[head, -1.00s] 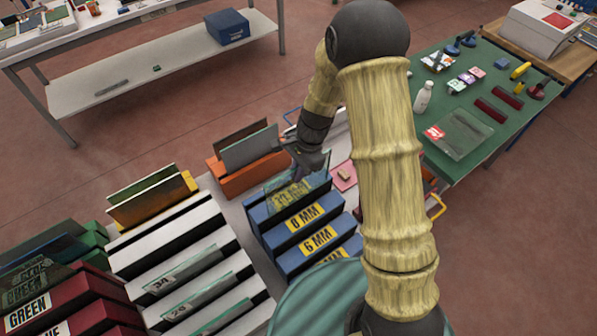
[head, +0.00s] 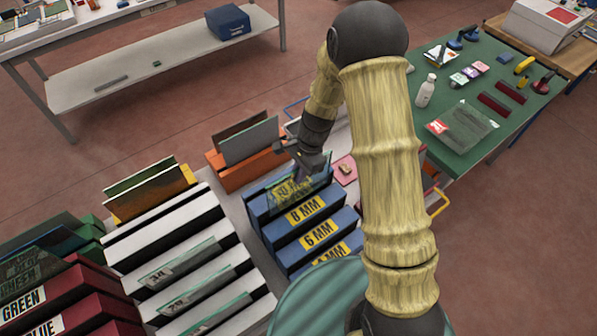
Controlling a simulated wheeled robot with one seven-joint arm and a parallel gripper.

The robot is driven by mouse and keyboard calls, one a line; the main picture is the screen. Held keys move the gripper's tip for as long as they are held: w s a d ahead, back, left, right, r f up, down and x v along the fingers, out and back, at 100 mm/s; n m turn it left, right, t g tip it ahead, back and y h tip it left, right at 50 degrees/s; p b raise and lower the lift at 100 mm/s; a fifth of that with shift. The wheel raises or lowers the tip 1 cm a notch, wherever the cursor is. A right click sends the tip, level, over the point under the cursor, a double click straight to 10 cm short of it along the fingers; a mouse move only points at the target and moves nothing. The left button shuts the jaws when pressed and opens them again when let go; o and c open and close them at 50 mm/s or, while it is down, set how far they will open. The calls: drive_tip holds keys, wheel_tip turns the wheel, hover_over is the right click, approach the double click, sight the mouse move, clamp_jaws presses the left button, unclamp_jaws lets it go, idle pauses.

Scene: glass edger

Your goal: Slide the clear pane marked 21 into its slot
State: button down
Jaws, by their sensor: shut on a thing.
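My gripper (head: 304,168) is shut on a clear pane (head: 312,183) with greenish edges. The pane stands upright at the back part of the blue stepped rack (head: 254,207), behind its 8 MM label. Yellow shows through the glass; I cannot read a number on it. Its lower edge is hard to make out, so I cannot tell how deep it sits in a slot. The rack's steps carry yellow labels; 8 MM (head: 306,210) and 6 MM (head: 319,233) are readable, and the front one is partly hidden.
A white rack (head: 190,232) with several clear panes is left of the blue rack. An orange rack (head: 233,178) with panes stands behind. Dark red racks (head: 75,300) are at far left. A green table (head: 462,75) with a bottle (head: 426,91) and tools is at right.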

sight(298, 190)
drive_tip(key=shift+w+f+b, duration=0.15)
drive_tip(key=shift+f+b, duration=1.25)
drive_tip(key=shift+f, duration=0.9)
drive_tip(key=shift+b+x, duration=0.6)
drive_tip(key=shift+x, duration=0.25)
drive_tip(key=shift+d+f+b, duration=0.2)
drive_tip(key=shift+f+b, duration=0.15)
drive_tip(key=shift+f, duration=0.35)
drive_tip(key=shift+f, duration=0.35)
drive_tip(key=c, duration=1.5)
unclamp_jaws()
drive_tip(key=shift+f, duration=0.1)
